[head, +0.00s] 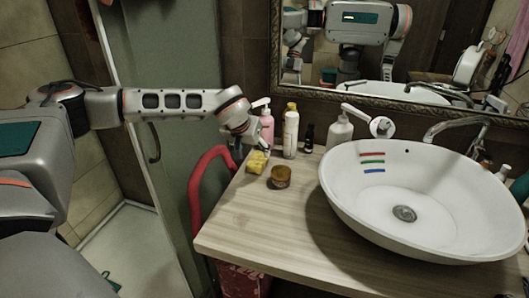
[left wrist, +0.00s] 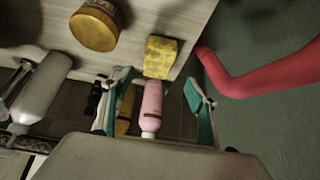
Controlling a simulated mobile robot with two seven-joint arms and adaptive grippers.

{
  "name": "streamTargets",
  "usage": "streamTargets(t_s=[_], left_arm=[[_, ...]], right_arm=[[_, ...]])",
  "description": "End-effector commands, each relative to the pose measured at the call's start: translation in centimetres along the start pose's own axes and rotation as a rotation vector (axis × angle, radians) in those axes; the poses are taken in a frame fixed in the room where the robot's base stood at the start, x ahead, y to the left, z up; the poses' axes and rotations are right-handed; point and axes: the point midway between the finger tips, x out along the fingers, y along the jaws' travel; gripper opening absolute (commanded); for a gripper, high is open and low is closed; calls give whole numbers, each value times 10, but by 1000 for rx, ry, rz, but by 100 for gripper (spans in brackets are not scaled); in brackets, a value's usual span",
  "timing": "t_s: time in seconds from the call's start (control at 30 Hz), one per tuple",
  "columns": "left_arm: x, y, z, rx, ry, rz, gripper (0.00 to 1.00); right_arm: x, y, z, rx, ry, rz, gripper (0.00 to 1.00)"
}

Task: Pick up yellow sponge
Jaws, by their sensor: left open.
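The yellow sponge (head: 257,162) lies near the left edge of the wooden counter, beside an amber jar. It also shows in the left wrist view (left wrist: 160,57), at the top middle. My left gripper (head: 244,143) is above the counter's left side, just behind and above the sponge. In the left wrist view its teal-padded fingers (left wrist: 157,77) are spread apart. Nothing is held between them; the sponge appears beyond the fingertips. The gap between fingertips and sponge is hard to judge. My right gripper is not in view.
The amber jar (head: 281,176) stands right of the sponge. A pink bottle (head: 267,127) and white bottle (head: 290,134) stand behind. A red curved rail (head: 197,190) runs along the counter's left edge. The white basin (head: 345,185) fills the right; bare wood (head: 250,222) lies in front.

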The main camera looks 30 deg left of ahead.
Motion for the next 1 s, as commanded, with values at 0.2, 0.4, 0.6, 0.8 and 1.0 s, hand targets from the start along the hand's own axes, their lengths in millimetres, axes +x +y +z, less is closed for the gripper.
streamTargets(t_s=[0.2, 0.4, 0.6, 0.8, 1.0], left_arm=[[11, 0, 1, 0, -3, 0, 58], [31, 1, 2, 0, -3, 0, 58], [58, 5, 8, 1, -4, 0, 58], [77, 4, 7, -1, -2, 1, 58], [78, 4, 6, -1, -1, 1, 58]], right_arm=[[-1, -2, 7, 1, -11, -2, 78], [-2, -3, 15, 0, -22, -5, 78], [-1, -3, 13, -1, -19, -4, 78], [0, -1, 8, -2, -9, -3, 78], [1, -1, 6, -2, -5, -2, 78]])
